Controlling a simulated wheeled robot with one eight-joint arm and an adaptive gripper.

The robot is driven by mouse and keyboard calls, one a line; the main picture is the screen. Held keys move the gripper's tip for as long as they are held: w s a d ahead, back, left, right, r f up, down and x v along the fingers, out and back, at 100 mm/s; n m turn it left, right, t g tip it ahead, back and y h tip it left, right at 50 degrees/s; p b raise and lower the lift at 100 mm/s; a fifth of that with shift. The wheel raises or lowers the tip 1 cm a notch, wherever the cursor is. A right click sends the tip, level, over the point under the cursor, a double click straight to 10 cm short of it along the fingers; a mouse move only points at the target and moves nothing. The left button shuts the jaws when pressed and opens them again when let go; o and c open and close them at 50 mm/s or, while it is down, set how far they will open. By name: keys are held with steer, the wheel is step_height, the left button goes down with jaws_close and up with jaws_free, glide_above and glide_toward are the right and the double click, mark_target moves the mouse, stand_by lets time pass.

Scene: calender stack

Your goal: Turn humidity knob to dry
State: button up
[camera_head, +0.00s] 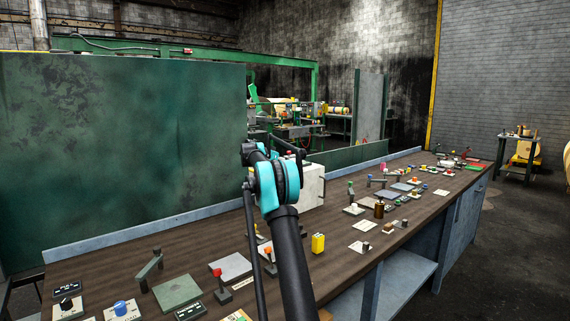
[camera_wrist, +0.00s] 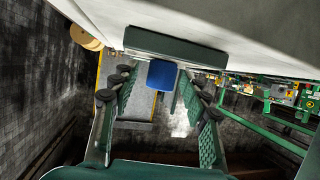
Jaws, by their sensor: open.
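A blue knob (camera_wrist: 162,76) juts from a dark green plate (camera_wrist: 175,46) on a pale panel in the wrist view. I cannot read any label or setting there, so I cannot tell if it is the humidity knob. My gripper (camera_wrist: 160,92) is open, with one finger on each side of the blue knob and visible space between. In the head view a white box (camera_head: 312,186) stands on the bench behind my arm. My gripper's fingers are hidden there.
The long brown bench (camera_head: 130,230) carries many small controls. A green panel (camera_head: 120,150) rises behind.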

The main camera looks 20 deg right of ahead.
steer(key=v, duration=1.2)
steer(key=shift+f, duration=0.1)
steer(key=shift+s, duration=0.1)
